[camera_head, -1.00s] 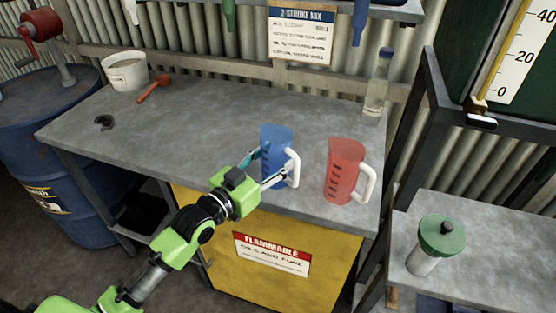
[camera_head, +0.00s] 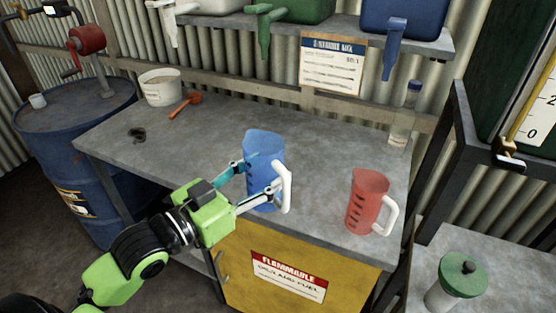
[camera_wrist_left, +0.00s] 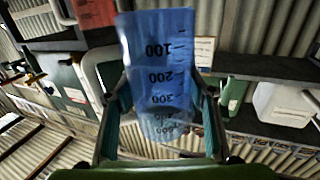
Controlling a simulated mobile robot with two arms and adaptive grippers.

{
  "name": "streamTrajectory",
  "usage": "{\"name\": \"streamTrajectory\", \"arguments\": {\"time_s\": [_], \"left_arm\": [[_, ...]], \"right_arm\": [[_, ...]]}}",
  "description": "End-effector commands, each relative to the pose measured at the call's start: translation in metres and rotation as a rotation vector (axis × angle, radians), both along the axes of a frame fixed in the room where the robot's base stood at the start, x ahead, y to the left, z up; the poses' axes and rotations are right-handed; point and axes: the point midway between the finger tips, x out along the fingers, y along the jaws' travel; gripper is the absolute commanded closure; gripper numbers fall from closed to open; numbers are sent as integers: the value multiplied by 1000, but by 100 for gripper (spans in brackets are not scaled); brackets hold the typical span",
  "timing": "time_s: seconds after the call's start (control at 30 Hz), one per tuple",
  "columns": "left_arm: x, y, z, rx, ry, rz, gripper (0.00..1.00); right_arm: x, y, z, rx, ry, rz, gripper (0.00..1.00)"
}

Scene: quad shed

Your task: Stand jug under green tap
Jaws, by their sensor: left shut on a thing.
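A translucent blue jug (camera_head: 261,172) with a white handle is upright over the front part of the bench. My left gripper (camera_head: 257,180) is shut on it, with a finger on each side of its body. Whether its base touches the bench is unclear. It fills the middle of the left wrist view (camera_wrist_left: 160,75), its printed scale facing the camera. The green tap (camera_head: 264,32) hangs from a green container (camera_head: 304,8) on the shelf, behind and above the jug. My right gripper is out of view.
A red jug (camera_head: 366,203) stands right of the blue one. A white tap (camera_head: 169,22) and a blue tap (camera_head: 394,50) flank the green one. The bench middle is clear.

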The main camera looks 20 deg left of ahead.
Motion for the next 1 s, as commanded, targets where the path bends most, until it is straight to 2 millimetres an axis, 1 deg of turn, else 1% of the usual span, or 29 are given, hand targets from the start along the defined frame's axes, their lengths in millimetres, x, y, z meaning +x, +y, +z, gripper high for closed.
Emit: {"name": "streamTrajectory", "arguments": {"time_s": [0.03,0.1,0.27,0.47,0.57,0.7,0.9,1.0], "left_arm": [[-4,2,7,0,3,1,72],[-8,3,8,1,2,1,72],[-13,5,8,1,-1,1,72],[-14,6,4,-3,-3,12,72],[-14,7,-4,-10,-7,46,72],[-15,8,-22,-21,-12,128,72],[-19,-1,-48,-21,-12,256,72],[-20,-8,-55,-17,-9,307,72]], "right_arm": [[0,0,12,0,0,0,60],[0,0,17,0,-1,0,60],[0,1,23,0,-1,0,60],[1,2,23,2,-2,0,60],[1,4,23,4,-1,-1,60],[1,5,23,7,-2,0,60],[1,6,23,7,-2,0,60],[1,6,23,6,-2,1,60]]}}
